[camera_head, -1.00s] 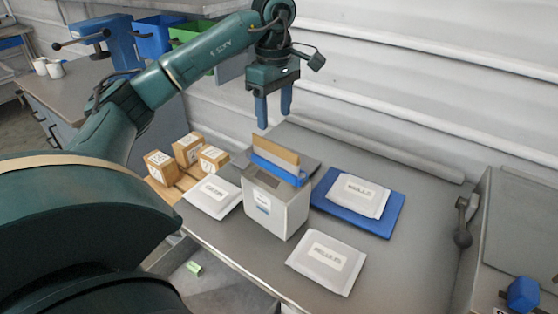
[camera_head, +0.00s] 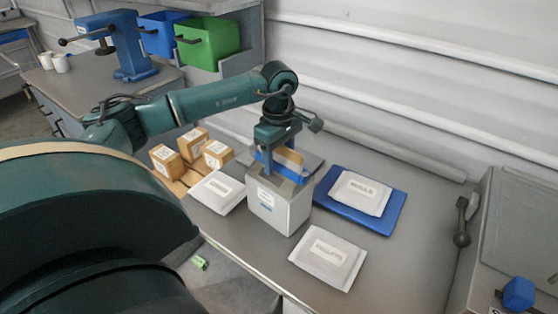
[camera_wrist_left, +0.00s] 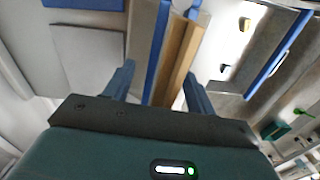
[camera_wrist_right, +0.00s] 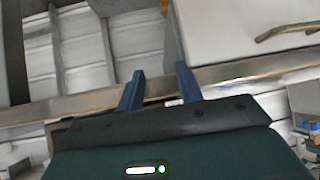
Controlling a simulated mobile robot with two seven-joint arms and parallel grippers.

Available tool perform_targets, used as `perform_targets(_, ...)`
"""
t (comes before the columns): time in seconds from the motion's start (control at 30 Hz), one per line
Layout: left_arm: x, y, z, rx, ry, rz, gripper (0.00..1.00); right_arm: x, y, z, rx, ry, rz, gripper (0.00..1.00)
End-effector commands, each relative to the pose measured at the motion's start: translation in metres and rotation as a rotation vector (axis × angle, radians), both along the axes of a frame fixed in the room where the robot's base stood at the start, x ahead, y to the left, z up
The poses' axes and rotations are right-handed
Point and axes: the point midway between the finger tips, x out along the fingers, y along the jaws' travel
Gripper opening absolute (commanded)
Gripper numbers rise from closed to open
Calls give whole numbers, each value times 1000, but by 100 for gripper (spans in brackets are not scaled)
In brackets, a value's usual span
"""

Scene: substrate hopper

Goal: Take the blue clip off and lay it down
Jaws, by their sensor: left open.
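The blue clip (camera_head: 284,172) is a long bar along the top of a brown bag edge (camera_head: 290,157) that stands out of the light grey hopper box (camera_head: 282,207). My left gripper (camera_head: 279,165) is open and lowered over the clip, with its fingers around the bag's top. In the left wrist view the clip (camera_wrist_left: 157,50) and the brown edge (camera_wrist_left: 180,60) lie between the two spread fingers (camera_wrist_left: 157,88). Whether the fingers touch the clip I cannot tell. My right gripper shows in its own wrist view (camera_wrist_right: 160,88), its fingers apart with nothing between them.
White labelled packets lie left of the box (camera_head: 218,192), in front of it (camera_head: 328,257) and on a blue mat (camera_head: 331,202) at right. Several small cartons (camera_head: 193,143) stand behind left. The grey table (camera_head: 396,262) is clear at front right.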

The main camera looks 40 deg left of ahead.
Motion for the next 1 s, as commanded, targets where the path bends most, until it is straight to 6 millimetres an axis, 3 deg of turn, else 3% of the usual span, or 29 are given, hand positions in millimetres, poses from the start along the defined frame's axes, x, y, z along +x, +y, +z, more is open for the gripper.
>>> perform_targets(0.13, 0, 0, 0, 0, 0, 0, 56, 0, 0, 0, -1, -1, 2, 36)
perform_targets(0.73, 0, 0, 0, -1, 0, 0, 8, 1, 1, 2, 3, -6, 1, 36)
perform_targets(1.0, 1, 0, 4, -1, -1, 0, 8, 1, 1, 1, 3, -6, 1, 36)
